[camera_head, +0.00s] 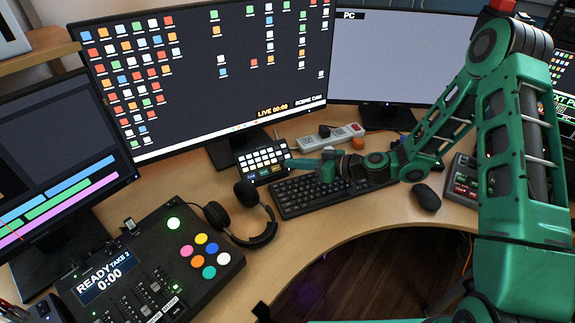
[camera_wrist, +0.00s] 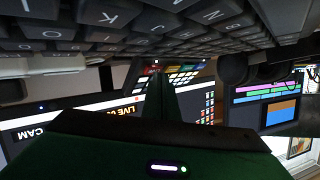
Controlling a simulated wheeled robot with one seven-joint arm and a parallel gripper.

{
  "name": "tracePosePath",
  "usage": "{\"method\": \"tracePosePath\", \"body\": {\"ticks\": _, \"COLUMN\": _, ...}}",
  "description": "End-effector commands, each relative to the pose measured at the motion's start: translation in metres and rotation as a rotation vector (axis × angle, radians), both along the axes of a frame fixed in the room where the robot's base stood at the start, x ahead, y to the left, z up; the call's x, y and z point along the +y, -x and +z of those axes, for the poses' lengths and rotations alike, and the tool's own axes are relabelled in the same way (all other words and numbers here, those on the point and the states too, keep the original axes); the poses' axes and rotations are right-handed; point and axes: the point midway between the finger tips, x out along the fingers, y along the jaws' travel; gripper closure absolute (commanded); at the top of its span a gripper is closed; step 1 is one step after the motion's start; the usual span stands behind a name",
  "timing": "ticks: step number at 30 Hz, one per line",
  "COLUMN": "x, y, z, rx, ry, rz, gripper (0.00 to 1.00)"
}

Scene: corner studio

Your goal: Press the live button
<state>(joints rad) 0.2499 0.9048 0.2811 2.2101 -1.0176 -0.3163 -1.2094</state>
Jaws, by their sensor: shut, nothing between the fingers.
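A small black key pad (camera_head: 262,160) with rows of pale keys and a coloured bottom row stands on the desk below the large monitor. It also shows upside down in the wrist view (camera_wrist: 183,78), with a reddish key among the coloured ones. The key labels are too small to read, so I cannot tell which one is the live button. My gripper (camera_head: 291,163) is shut and empty, low above the keyboard's back edge, pointing left at the pad's right side. Its closed fingers (camera_wrist: 158,76) cover part of the pad in the wrist view. I cannot tell whether the tips touch it.
The keyboard (camera_head: 322,194) lies just below my wrist. Headphones (camera_head: 262,226) lie front left of it, and a mouse (camera_head: 427,197) to its right. A control console (camera_head: 150,275) with coloured buttons is at the front left. A power strip (camera_head: 330,137) lies behind. The large monitor (camera_head: 205,75) reads LIVE 00:00.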

Motion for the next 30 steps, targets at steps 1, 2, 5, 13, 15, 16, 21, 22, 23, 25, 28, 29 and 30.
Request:
{"method": "tracePosePath", "body": {"ticks": 1, "x": -0.001, "y": 0.001, "z": 0.002, "rx": 0.0, "ry": 0.0, "rz": 0.0, "gripper": 1.0}}
{"method": "tracePosePath", "body": {"ticks": 2, "x": -0.001, "y": 0.002, "z": 0.003, "rx": 0.0, "ry": 0.0, "rz": -0.001, "gripper": 1.0}}
{"method": "tracePosePath", "body": {"ticks": 5, "x": -0.002, "y": 0.004, "z": 0.006, "rx": 0.0, "ry": 0.0, "rz": -0.001, "gripper": 1.0}}
{"method": "tracePosePath", "body": {"ticks": 13, "x": -0.003, "y": 0.005, "z": 0.008, "rx": 0.0, "ry": 0.0, "rz": 0.0, "gripper": 1.0}}
{"method": "tracePosePath", "body": {"ticks": 15, "x": -0.003, "y": 0.005, "z": 0.008, "rx": 0.0, "ry": 0.0, "rz": 0.0, "gripper": 1.0}}
{"method": "tracePosePath", "body": {"ticks": 16, "x": -0.003, "y": 0.006, "z": 0.008, "rx": 0.0, "ry": 0.0, "rz": 0.0, "gripper": 1.0}}
{"method": "tracePosePath", "body": {"ticks": 21, "x": -0.006, "y": 0.012, "z": 0.018, "rx": -0.001, "ry": 0.0, "rz": 0.0, "gripper": 1.0}}
{"method": "tracePosePath", "body": {"ticks": 22, "x": -0.007, "y": 0.013, "z": 0.02, "rx": -0.001, "ry": 0.0, "rz": 0.0, "gripper": 1.0}}
{"method": "tracePosePath", "body": {"ticks": 23, "x": -0.008, "y": 0.015, "z": 0.022, "rx": -0.001, "ry": 0.0, "rz": 0.0, "gripper": 1.0}}
{"method": "tracePosePath", "body": {"ticks": 25, "x": -0.01, "y": 0.018, "z": 0.027, "rx": -0.001, "ry": 0.001, "rz": -0.001, "gripper": 1.0}}
{"method": "tracePosePath", "body": {"ticks": 28, "x": -0.012, "y": 0.023, "z": 0.033, "rx": -0.001, "ry": -0.001, "rz": -0.001, "gripper": 1.0}}
{"method": "tracePosePath", "body": {"ticks": 29, "x": -0.013, "y": 0.024, "z": 0.035, "rx": -0.002, "ry": 0.0, "rz": -0.001, "gripper": 1.0}}
{"method": "tracePosePath", "body": {"ticks": 30, "x": -0.014, "y": 0.026, "z": 0.038, "rx": -0.002, "ry": 0.0, "rz": -0.001, "gripper": 1.0}}
